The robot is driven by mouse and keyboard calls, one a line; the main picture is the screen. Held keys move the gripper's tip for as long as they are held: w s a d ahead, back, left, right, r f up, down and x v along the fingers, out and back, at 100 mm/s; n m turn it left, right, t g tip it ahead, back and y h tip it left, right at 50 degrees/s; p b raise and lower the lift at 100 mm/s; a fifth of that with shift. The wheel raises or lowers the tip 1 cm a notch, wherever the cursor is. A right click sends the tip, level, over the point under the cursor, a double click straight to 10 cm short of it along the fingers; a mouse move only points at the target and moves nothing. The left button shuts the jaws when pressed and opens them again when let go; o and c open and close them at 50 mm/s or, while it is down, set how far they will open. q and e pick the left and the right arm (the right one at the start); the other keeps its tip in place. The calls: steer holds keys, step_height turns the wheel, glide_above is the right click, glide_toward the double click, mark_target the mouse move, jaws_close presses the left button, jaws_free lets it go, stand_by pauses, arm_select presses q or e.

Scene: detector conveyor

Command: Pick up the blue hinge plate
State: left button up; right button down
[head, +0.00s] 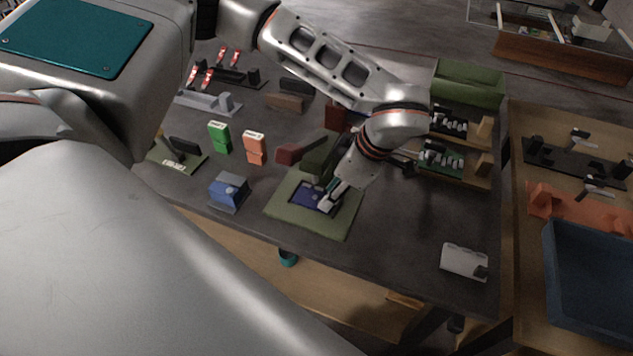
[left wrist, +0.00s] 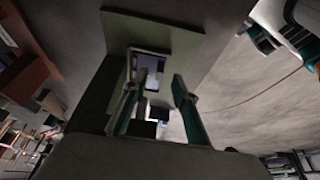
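A flat dark blue plate, which looks like the blue hinge plate (head: 307,196), lies in the recess of a green holder (head: 288,214) near the table's front edge. My left gripper (head: 329,196) is right over the plate's right side and hides part of it. In the left wrist view my left gripper (left wrist: 157,108) has its two teal-padded fingers apart with a clear gap. A bluish surface (left wrist: 152,68), likely the plate, shows beyond them inside the green frame (left wrist: 183,50). I cannot tell if a finger touches it. My right gripper is not in view.
A blue block (head: 229,189) stands left of the holder. Green (head: 219,136) and orange (head: 254,147) blocks stand behind. A white plate (head: 463,260) lies at the right front corner. A blue tray (head: 597,285) is on the side table.

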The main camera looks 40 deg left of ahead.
arm_select(q)
steer(key=shift+x, duration=1.1)
steer(key=shift+a+f, duration=0.1)
steer(key=shift+f, duration=0.15)
jaws_close()
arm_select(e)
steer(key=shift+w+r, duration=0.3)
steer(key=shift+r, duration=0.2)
arm_select(q)
steer(key=shift+r, duration=0.1)
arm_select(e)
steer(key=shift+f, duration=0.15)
